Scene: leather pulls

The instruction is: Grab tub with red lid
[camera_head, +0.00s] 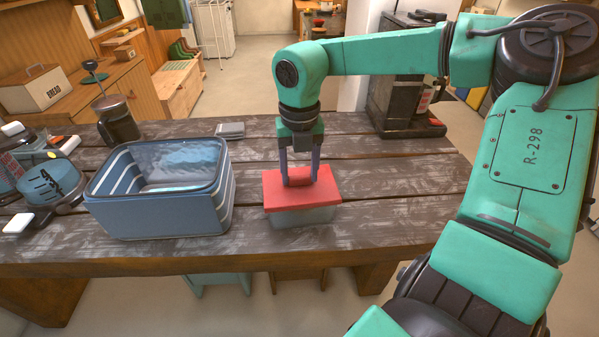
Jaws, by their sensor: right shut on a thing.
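A tub with a red lid (301,205) stands on the dark wooden table near its front edge. Its lower part is greyish and see-through. The tub sits upright and appears to rest on the table.
A blue open bin (160,212) stands on the table left of the tub. A dark press pot (117,120) and a small grey box (230,130) are behind it. A black machine (402,105) stands at the back right. The table (395,195) right of the tub is clear.

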